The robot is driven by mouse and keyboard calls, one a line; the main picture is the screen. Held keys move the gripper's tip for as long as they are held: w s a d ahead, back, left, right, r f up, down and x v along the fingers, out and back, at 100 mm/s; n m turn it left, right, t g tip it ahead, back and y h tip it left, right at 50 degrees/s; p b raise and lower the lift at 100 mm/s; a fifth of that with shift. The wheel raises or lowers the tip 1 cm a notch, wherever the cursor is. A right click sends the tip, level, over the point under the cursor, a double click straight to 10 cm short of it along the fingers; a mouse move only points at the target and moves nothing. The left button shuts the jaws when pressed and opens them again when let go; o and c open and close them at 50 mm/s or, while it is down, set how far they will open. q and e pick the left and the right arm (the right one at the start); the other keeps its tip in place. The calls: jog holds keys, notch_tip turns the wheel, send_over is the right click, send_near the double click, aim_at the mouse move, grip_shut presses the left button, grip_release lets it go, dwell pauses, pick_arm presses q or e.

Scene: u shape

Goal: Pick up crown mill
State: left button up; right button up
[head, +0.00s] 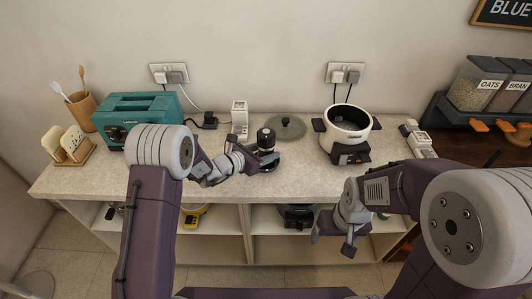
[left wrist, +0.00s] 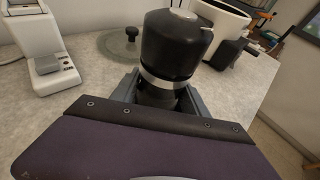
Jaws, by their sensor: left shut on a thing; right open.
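The crown mill, a black grinder with a silver band (left wrist: 172,48), stands upright between the jaws of my left gripper in the left wrist view. In the head view the mill (head: 266,139) is on the counter near its front edge, right of the teal toaster. My left gripper (head: 262,158) is shut on its lower body. I cannot tell whether its base touches the counter. My right gripper (head: 349,237) is open and empty, in front of the counter's front edge.
A glass lid (head: 294,129) lies behind the mill. A white pot (head: 347,121) stands to the right, a white appliance (head: 240,117) behind to the left. The teal toaster (head: 137,108) is further left. Counter space between mill and pot is clear.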

aim_at(266, 142)
pick_arm(q)
notch_tip(266, 142, up, 4)
jog(key=shift+r, duration=0.1)
jog(key=s+d+r+b, duration=0.2)
jog(key=s+d+r, duration=0.4)
jog(key=d, duration=0.4)
jog(key=shift+r, duration=0.45)
jog(key=shift+w+a+f+b, duration=0.6)
jog(key=shift+a+f+b, duration=0.2)
jog(key=shift+a+f, duration=0.25)
jog(key=shift+w+a+f+b, duration=0.6)
jog(key=shift+a+f+b, duration=0.3)
jog(key=shift+f, duration=0.25)
jog(key=shift+w+a+f+b, duration=0.6)
jog(key=shift+a+f+b, duration=0.15)
jog(key=shift+a+f, duration=0.35)
jog(key=shift+w+a+f+b, duration=0.3)
jog(key=shift+a+f+b, duration=0.1)
jog(key=shift+a+f, duration=0.2)
jog(key=shift+w+a+f+b, duration=0.35)
jog(key=shift+a+f, duration=0.2)
jog(key=shift+f, duration=0.05)
jog(key=shift+w+a+f+b, duration=0.3)
jog(key=shift+a+f+b, duration=0.1)
jog(key=shift+a+f, duration=0.2)
jog(key=shift+w+a+f, duration=0.2)
jog(key=shift+w+a, duration=0.05)
jog(key=shift+f+b, duration=0.2)
jog(key=shift+b, duration=0.1)
